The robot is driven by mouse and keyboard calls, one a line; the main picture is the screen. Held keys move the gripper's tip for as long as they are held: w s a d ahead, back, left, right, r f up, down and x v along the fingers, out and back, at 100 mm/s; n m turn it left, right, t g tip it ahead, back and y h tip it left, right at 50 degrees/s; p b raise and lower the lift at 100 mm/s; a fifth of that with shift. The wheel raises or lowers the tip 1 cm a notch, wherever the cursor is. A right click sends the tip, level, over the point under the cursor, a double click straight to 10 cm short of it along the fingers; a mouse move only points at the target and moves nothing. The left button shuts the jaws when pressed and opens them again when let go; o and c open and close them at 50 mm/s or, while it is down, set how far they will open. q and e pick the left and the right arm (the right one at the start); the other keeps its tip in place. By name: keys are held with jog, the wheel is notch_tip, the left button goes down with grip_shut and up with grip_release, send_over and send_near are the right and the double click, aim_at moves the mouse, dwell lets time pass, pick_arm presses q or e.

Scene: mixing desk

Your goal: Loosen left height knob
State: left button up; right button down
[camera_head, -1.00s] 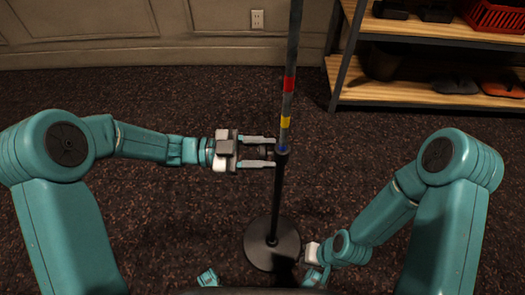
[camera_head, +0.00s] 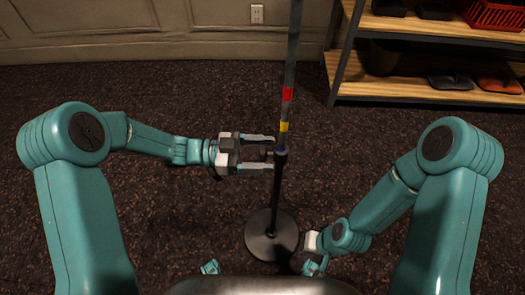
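A dark stand with an upright pole (camera_head: 288,70) stands in front of me, with a red band and a yellow band on the pole. A collar (camera_head: 281,157) with a blue ring sits below the bands. A small dark height knob (camera_head: 266,153) sticks out to the left of the collar. My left gripper (camera_head: 268,152) comes in level from the left. Its two fingers are apart, one above and one below the knob, with visible gaps. My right gripper (camera_head: 313,243) is low, right of the stand's foot; its fingers are not clearly visible.
The stand's round base (camera_head: 271,239) rests on dark carpet (camera_head: 180,220). A shelf unit (camera_head: 440,85) stands at the back right, with a red basket (camera_head: 495,14) and shoes on it. The floor left of the stand is clear.

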dwell(0.3)
pick_arm(q)
jog(key=a+p, duration=0.1)
jog(key=a, duration=1.5)
jog(key=shift+a, duration=0.15)
